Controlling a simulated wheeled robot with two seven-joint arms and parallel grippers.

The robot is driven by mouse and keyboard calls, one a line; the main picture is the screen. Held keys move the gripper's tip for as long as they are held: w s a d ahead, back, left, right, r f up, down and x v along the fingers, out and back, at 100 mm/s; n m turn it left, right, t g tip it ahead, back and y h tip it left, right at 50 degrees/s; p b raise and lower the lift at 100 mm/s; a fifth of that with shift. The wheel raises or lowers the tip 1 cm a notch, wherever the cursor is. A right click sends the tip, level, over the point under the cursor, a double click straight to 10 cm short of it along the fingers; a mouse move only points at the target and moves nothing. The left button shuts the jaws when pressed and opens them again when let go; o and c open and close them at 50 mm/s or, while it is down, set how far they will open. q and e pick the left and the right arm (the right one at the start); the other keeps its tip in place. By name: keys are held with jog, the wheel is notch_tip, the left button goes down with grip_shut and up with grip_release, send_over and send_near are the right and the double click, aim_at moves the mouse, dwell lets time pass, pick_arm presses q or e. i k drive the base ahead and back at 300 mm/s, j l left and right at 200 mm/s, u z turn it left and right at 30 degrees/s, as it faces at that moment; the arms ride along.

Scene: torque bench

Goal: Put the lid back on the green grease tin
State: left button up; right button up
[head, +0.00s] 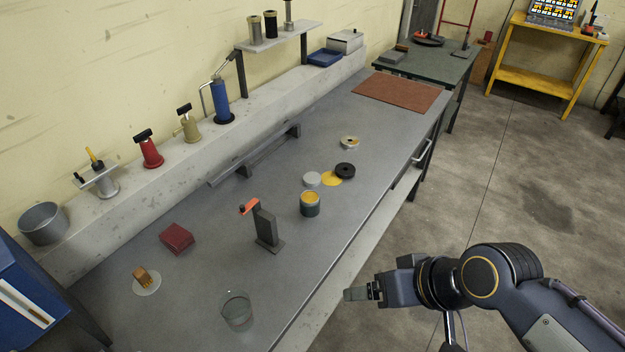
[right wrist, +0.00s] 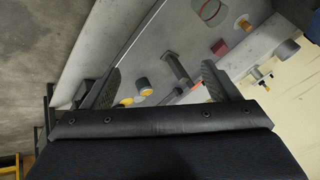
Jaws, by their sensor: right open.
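The green grease tin (head: 310,205) stands upright and open on the grey bench, with yellow grease showing at its top. Just behind it lie a pale grey disc (head: 312,179), a flat yellow disc (head: 330,178) and a thicker black disc (head: 345,170); which is its lid I cannot tell for certain. My right gripper (head: 362,293) is off the bench's front edge, to the right of the tin and apart from it. In the right wrist view its fingers (right wrist: 160,82) are spread and empty, with the tin (right wrist: 140,84) beyond them. My left gripper is not in view.
An upright dark stand with an orange top (head: 265,226) is left of the tin. A round tin (head: 349,143) stands farther back. The bench beyond is clear up to a brown mat (head: 397,91).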

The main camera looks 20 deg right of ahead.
aim_at(310, 201)
jog(key=l+u, duration=0.1)
jog(key=u, duration=0.35)
jog(key=l+u, duration=0.15)
jog(key=u, duration=0.3)
jog(key=l+u, duration=0.4)
jog(key=l, duration=0.4)
jog(key=l+u, duration=0.35)
jog(key=l, duration=0.4)
jog(key=k+l, duration=0.1)
jog(key=l, duration=0.5)
jog(key=k+l, duration=0.15)
jog(key=l, duration=0.15)
